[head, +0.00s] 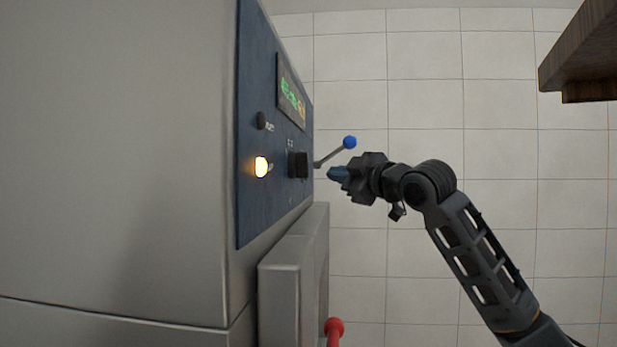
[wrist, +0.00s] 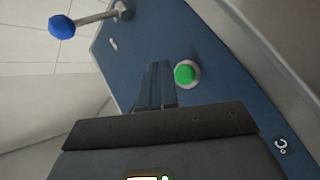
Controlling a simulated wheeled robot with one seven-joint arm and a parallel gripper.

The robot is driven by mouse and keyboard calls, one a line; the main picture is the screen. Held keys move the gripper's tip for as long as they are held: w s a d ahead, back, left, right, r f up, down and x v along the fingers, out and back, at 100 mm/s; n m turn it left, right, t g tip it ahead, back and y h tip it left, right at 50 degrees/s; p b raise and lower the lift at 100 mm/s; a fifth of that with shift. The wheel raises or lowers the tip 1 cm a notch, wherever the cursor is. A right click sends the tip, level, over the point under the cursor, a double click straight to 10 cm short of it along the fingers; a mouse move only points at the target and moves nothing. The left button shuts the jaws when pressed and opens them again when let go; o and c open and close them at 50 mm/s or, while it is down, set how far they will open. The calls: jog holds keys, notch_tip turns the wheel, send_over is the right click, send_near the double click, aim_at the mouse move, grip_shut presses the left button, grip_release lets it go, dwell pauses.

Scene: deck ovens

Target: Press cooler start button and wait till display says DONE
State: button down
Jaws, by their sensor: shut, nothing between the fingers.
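The machine's blue control panel (head: 270,205) faces right in the head view. Its display (head: 291,93) shows green characters and an orange part, too slanted to read. A glowing yellow-white button or lamp (head: 261,167), a small dark round control and a black block-like control (head: 298,165) sit below it. My gripper (head: 333,173) is shut and empty, off the panel's right side near the lever. In the wrist view, a round green button (wrist: 186,74) with a pale rim lies just right of my gripper's fingertips (wrist: 157,66). I cannot tell whether the fingers touch the panel.
A lever with a blue ball (head: 349,142) sticks out close above my gripper; the ball also shows in the wrist view (wrist: 62,27). A red knob (head: 334,326) stands out lower down. A brown wooden edge (head: 580,55) is at upper right. Tiled background lies between.

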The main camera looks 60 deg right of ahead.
jog(key=shift+s+d+b, duration=0.2)
jog(key=shift+s+d, duration=0.05)
jog(key=shift+s, duration=0.4)
jog(key=shift+s+d+b, duration=0.15)
jog(key=shift+s+d, duration=0.1)
jog(key=shift+s, duration=0.35)
